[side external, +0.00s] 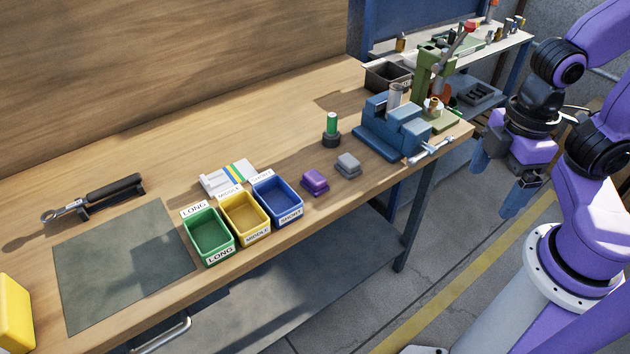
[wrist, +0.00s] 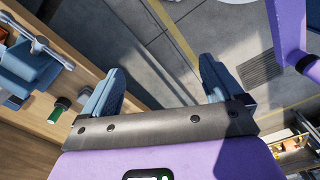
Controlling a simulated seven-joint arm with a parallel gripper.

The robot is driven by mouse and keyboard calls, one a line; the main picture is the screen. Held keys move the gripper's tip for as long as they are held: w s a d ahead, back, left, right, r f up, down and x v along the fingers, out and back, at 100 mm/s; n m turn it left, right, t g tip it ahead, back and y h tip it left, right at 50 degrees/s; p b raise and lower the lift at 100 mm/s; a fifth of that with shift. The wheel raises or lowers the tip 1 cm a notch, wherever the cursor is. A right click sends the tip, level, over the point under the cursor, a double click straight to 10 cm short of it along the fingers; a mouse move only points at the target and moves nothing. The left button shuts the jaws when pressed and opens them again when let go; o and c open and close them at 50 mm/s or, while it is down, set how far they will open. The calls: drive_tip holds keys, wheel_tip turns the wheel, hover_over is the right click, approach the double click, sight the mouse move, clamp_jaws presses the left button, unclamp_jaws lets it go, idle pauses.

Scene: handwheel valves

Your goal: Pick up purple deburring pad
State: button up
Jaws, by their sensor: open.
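The purple deburring pad (side external: 315,182) lies on the wooden workbench in the side view, just right of the blue bin and left of a grey pad (side external: 348,165). My gripper (side external: 496,188) hangs off the bench's right end, over the floor, well away from the purple pad. Its two blue fingers are spread apart with nothing between them. In the wrist view my gripper (wrist: 160,85) is also open and empty, with the floor behind it. The purple pad does not show in the wrist view.
Green (side external: 208,240), yellow (side external: 244,222) and blue (side external: 277,203) bins stand left of the pad. A blue vise (side external: 392,132) and a green-topped cylinder (side external: 331,128) stand behind and right of it, toward my gripper. Bare wood lies in front of the pad.

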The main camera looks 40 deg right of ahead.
drive_tip(key=m, duration=3)
hover_over(314, 176)
drive_tip(key=f, duration=1.2)
drive_tip(key=shift+w+d+f, duration=0.15)
drive_tip(key=shift+w+f, duration=0.15)
drive_tip(key=shift+f, duration=0.05)
drive_tip(key=shift+s+f, duration=0.2)
drive_tip(key=shift+f, duration=1.1)
drive_tip(key=shift+s+f, duration=0.2)
drive_tip(key=shift+f, duration=1.1)
